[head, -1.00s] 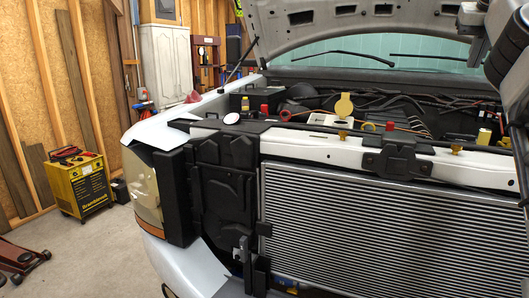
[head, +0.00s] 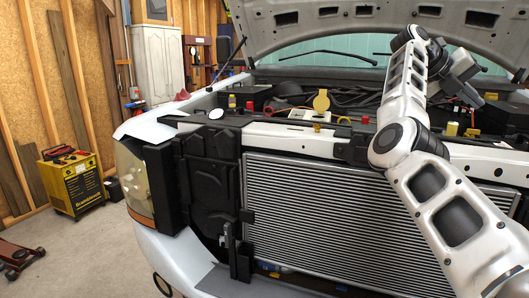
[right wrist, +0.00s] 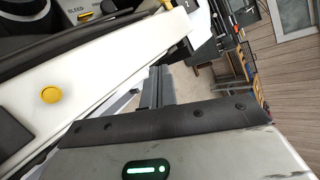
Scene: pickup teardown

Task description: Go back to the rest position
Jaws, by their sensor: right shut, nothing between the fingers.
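My right arm rises from the lower right of the head view and bends over the front of the pickup (head: 290,135). Its right gripper (head: 468,94) is at the far end of the arm, over the right part of the engine bay, small and partly covered by the wrist. In the right wrist view the narrow fingers (right wrist: 155,88) are together with nothing between them, next to a white beam (right wrist: 100,90). My left gripper is not in view.
The raised hood (head: 350,27) is close above my right arm. The radiator (head: 320,215) and front crossmember are below it. A yellow charger (head: 72,182) stands on the floor at left, beside a red floor jack (head: 18,257). Open floor lies between these and the truck.

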